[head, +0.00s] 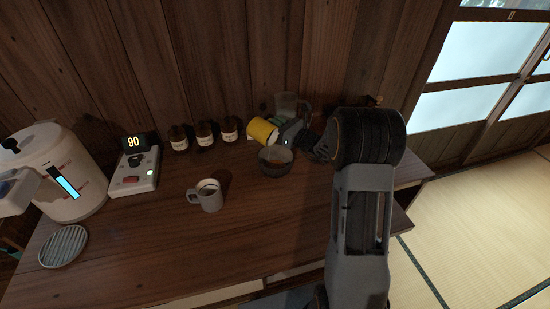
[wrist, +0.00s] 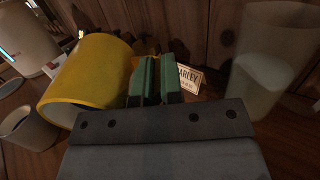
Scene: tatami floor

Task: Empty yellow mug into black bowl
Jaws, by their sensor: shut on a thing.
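The yellow mug (head: 262,131) is held in the air, tipped far over, above the back edge of the black bowl (head: 275,168). In the wrist view the mug (wrist: 95,68) leans with its mouth to the lower left; its inside is mostly hidden. My gripper (head: 290,137) is to the right of the mug. Its green fingers (wrist: 157,80) are shut on the mug at its handle side. The bowl stands upright on the table, with something brownish showing inside. I cannot tell whether anything is flowing from the mug.
A grey mug (head: 208,196) with dark contents stands left of the bowl. Several dark jars (head: 204,134) line the wall. A clear glass jug (head: 291,104) stands behind my gripper. A white kettle (head: 70,180), a display device (head: 135,172) and a round slatted trivet (head: 64,246) are at left. The front table is clear.

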